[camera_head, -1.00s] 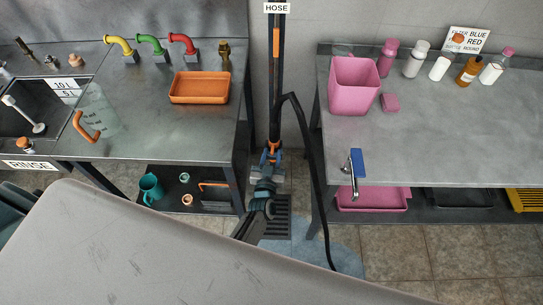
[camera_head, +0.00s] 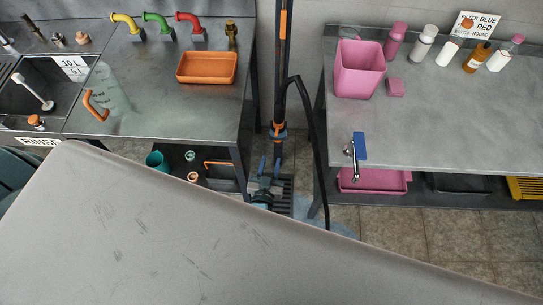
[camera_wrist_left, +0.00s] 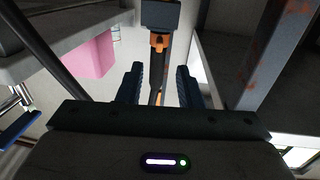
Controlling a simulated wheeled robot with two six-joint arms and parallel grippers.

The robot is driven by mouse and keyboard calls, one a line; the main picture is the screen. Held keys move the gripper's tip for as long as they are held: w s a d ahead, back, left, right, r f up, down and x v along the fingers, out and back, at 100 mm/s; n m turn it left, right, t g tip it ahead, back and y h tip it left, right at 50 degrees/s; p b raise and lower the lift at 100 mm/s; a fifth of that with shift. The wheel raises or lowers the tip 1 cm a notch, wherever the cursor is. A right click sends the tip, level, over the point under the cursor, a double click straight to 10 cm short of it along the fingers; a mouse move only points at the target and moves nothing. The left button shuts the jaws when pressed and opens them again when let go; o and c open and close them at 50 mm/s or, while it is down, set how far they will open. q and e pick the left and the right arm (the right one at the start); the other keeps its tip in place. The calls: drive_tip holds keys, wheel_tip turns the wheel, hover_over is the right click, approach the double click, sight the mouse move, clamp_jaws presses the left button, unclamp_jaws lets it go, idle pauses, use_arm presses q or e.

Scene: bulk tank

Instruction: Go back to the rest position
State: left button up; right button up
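My left gripper (camera_head: 269,166) shows low in the gap between the two benches, in front of the lower part of a dark upright pole (camera_head: 281,75) with orange parts. In the left wrist view my gripper (camera_wrist_left: 157,80) has its two dark blue fingers apart, with nothing held between them. The pole, with an orange clip (camera_wrist_left: 158,42), shows beyond the fingertips. My right gripper is not in view.
A large grey scratched surface (camera_head: 180,235) fills the foreground. The left bench (camera_head: 150,125) bears an orange tray (camera_head: 207,67) and coloured pipes. The right bench (camera_head: 450,130) bears a pink bin (camera_head: 358,68) and several bottles. A black hose (camera_head: 312,130) hangs in the gap.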

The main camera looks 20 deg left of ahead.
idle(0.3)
use_arm(q)
drive_tip(key=s+a+f+m+g+h+b, duration=0.15)
drive_tip(key=s+f+g, duration=0.25)
drive_tip(key=s+f, duration=0.55)
drive_tip(key=s+a+f+m+g+h+b, duration=0.15)
drive_tip(key=s+f+g, duration=0.25)
drive_tip(key=f, duration=1.1)
drive_tip(key=s+a+f+g+b, duration=0.1)
drive_tip(key=s+a+f+g, duration=0.2)
drive_tip(key=s, duration=0.5)
drive_tip(key=s+a+f+g+b, duration=0.1)
drive_tip(key=s+a+f+g, duration=0.1)
drive_tip(key=s+a+f, duration=0.3)
drive_tip(key=s+a+f+g+y+b, duration=0.1)
drive_tip(key=s+a+f+g, duration=0.2)
drive_tip(key=s, duration=0.9)
wheel_tip(320, 180, down, 4)
drive_tip(key=shift+a+r+n+g, duration=0.1)
drive_tip(key=shift+a+n+g, duration=0.25)
drive_tip(key=shift+a, duration=0.55)
drive_tip(key=shift+w, duration=0.1)
